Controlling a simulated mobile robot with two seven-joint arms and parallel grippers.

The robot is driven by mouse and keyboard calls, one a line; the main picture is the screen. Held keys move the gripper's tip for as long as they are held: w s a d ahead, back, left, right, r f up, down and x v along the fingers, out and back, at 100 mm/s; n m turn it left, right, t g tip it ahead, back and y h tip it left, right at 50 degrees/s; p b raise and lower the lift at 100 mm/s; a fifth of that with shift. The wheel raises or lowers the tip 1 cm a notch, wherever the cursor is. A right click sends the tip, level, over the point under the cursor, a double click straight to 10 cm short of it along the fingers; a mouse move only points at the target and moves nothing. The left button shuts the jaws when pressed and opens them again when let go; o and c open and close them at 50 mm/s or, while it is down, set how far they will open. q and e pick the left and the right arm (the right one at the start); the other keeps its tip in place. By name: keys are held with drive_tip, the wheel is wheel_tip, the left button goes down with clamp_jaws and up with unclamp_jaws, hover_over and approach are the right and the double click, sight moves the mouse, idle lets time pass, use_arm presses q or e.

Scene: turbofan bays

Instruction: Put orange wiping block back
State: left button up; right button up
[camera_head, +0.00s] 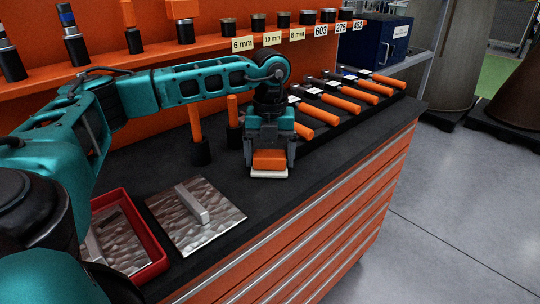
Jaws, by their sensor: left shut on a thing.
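The orange wiping block (269,160) has a pale pad along its underside. It is between the fingers of my left gripper (270,164), which is shut on it and points down near the front edge of the workbench. The gripper hides the top of the block. I cannot tell whether the pad touches the dark bench top (178,165) or hangs just above it. My right gripper is not in view.
A rippled metal plate (222,222) with a bar handle lies left of the block. A red tray (152,248) holds another metal plate. Orange-handled tools (318,112) lie in a row at right. An orange upright handle (195,122) stands behind. A labelled rack (212,42) runs along the back.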

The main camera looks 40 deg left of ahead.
sight(270, 151)
use_arm(q)
drive_tip(key=shift+f, duration=0.15)
drive_tip(key=o, duration=0.8)
wheel_tip(270, 151, up, 12)
drive_tip(key=shift+r+p, duration=0.2)
drive_tip(key=shift+p, duration=0.4)
